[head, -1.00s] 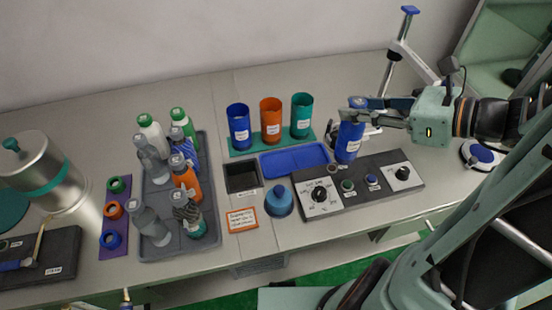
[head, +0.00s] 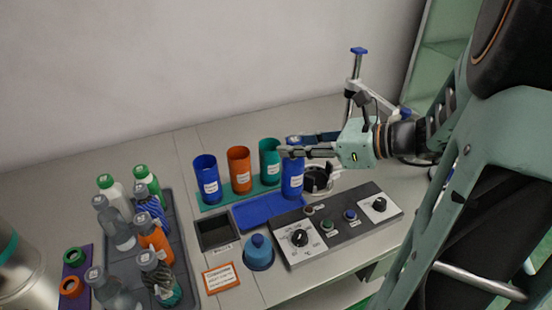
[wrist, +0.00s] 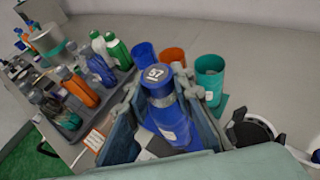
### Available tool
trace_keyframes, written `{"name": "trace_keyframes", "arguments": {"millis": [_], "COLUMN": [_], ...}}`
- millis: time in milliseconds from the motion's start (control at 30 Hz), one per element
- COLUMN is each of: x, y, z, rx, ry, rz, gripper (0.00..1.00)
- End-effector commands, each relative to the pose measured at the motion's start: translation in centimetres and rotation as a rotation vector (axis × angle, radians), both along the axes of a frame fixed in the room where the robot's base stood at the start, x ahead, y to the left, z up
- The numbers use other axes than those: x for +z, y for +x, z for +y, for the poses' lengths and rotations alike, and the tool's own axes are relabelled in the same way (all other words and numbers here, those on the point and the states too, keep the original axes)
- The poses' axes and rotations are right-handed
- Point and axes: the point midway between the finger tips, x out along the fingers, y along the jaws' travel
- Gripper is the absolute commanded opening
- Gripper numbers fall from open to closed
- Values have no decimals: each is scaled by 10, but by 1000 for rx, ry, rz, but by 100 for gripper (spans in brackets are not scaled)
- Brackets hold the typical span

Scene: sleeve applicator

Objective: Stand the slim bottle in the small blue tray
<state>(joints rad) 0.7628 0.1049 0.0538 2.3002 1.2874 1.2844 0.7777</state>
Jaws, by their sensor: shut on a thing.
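A slim blue bottle (head: 292,182) with a white label stands upright in my gripper (head: 293,150). My gripper reaches in from the right, shut on the bottle's upper part. The wrist view shows the bottle's blue cap (wrist: 157,76), marked 57, and its silvery neck between the fingers. The small blue tray (head: 262,212) lies flat on the bench and looks empty. The bottle's lower end overlaps the tray's right back end in the head view. I cannot tell whether it touches the tray or hangs above it.
Blue, orange and teal cups (head: 239,170) stand just behind the tray. A control panel (head: 335,225) with knobs lies in front right, and a black box (head: 216,231) at left. A grey tray (head: 187,262) holds several bottles. A clamp stand (head: 352,85) rises behind my gripper.

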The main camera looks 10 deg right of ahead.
Motion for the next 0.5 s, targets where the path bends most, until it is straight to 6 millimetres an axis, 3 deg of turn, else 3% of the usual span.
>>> {"name": "trace_keyframes", "arguments": {"millis": [33,200,500], "x": [-14,-32,-41], "y": [6,22,33], "z": [1,5,7], "rx": [2,0,0], "ry": [1,1,1], "rz": [-2,-2,-2], "gripper": [0,0,0]}}
